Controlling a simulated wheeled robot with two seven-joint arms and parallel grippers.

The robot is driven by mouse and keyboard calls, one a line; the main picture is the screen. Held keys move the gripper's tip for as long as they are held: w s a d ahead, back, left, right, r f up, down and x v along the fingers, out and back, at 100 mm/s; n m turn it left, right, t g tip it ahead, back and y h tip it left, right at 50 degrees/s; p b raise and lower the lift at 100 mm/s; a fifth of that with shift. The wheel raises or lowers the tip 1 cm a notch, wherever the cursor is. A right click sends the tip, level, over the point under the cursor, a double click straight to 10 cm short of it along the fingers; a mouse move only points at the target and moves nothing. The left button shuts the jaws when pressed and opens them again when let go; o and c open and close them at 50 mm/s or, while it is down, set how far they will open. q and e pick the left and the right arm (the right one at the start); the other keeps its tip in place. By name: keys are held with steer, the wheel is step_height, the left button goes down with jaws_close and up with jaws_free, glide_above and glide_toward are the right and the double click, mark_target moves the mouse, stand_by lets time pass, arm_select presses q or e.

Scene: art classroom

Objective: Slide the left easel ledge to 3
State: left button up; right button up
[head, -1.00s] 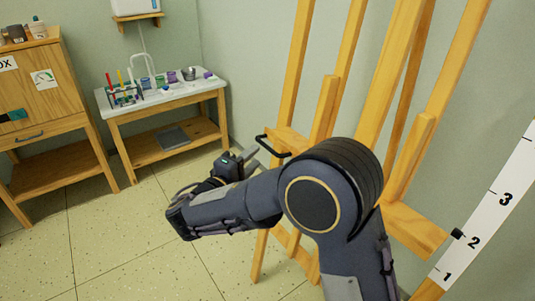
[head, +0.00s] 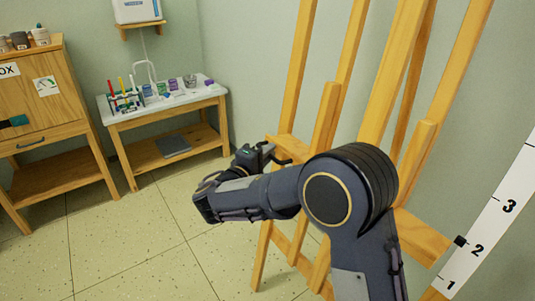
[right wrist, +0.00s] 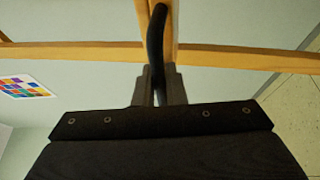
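The wooden easel (head: 375,115) stands at the right. Its ledge (head: 422,238) runs behind my right arm, and its dark pointer (head: 460,241) is beside the 2 on the white number scale (head: 487,235). The 3 is higher up the strip. A black bar handle (head: 284,160) is on the ledge's left end. My right gripper (head: 268,153) is at this handle. In the right wrist view the handle (right wrist: 157,45) runs between the two fingers (right wrist: 159,88), which look closed against it. My left gripper is not in view.
A white-topped table (head: 165,103) with markers and small jars stands at the back left. A wooden cabinet (head: 45,95) is at the far left. The floor (head: 150,230) in front of them is clear.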

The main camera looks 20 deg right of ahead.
steer(key=shift+r, duration=0.1)
jaws_close()
step_height(320, 180, up, 10)
steer(key=d+p, duration=0.1)
steer(key=p, duration=0.2)
steer(key=shift+w+d, duration=0.3)
steer(key=shift+d, duration=0.05)
steer(key=o, duration=0.7)
jaws_free()
steer(key=shift+c, duration=0.2)
steer(key=v, duration=0.8)
steer(key=shift+p, duration=0.35)
steer(key=shift+d, duration=0.1)
